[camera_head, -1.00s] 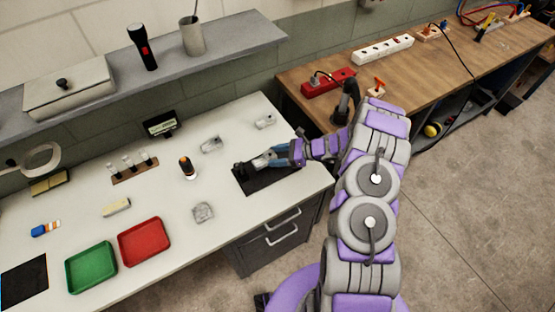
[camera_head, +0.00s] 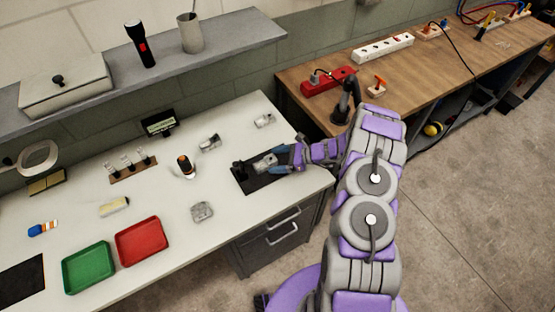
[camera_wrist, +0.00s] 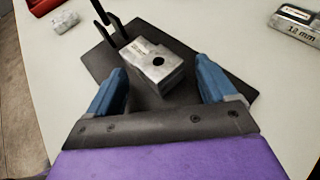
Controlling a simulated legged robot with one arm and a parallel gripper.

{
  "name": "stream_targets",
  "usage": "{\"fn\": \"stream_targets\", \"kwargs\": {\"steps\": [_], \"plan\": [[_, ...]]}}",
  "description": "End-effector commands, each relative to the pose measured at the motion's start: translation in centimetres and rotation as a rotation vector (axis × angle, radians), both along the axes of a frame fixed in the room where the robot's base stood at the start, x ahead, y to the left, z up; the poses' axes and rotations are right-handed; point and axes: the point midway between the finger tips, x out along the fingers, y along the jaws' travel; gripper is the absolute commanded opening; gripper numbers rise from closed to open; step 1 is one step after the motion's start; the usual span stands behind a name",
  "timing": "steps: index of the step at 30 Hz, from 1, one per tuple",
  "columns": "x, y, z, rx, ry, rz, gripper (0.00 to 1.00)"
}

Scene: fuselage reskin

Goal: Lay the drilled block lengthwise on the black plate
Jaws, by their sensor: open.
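The drilled block (camera_wrist: 155,64) is a silver-grey metal block with a dark round hole in its top. It rests on the black plate (camera_wrist: 99,65), close to a black upright fork-like piece (camera_wrist: 112,28) at the plate's far side. The block (camera_head: 265,162) and the bare plate (camera_head: 251,184) also show in the head view. My gripper (camera_wrist: 165,80) is open, with one blue finger on each side of the block's near end and gaps between. It shows small in the head view (camera_head: 281,162). Whether the block's underside lies fully flat is hard to tell.
A block marked 12 mm (camera_wrist: 297,22) lies off the plate, and a grey block (camera_wrist: 65,21) lies near a red tray (camera_wrist: 40,5). A green tray (camera_head: 88,267) lies further left.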

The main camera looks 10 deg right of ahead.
Motion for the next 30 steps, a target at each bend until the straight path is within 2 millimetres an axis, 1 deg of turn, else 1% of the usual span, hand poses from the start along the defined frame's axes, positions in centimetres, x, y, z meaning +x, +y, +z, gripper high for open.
{"fn": "stream_targets", "kwargs": {"steps": [7,10,14,18,22,27,30], "plan": [[0.0,-0.1,0.2,0.0,0.0,0.0,0.84],[-0.2,-0.8,0.5,0.0,-0.001,-0.002,0.84],[-0.9,-2.7,1.4,0.0,0.0,-0.003,0.84],[-1.8,-5.4,2.5,-0.003,-0.001,-0.006,0.84],[-2.6,-7.5,3.4,-0.001,0.0,-0.004,0.84],[-3.4,-9.5,4.3,0.001,0.001,0.0,0.84],[-3.6,-10.1,4.6,0.0,0.001,-0.001,0.84]]}}
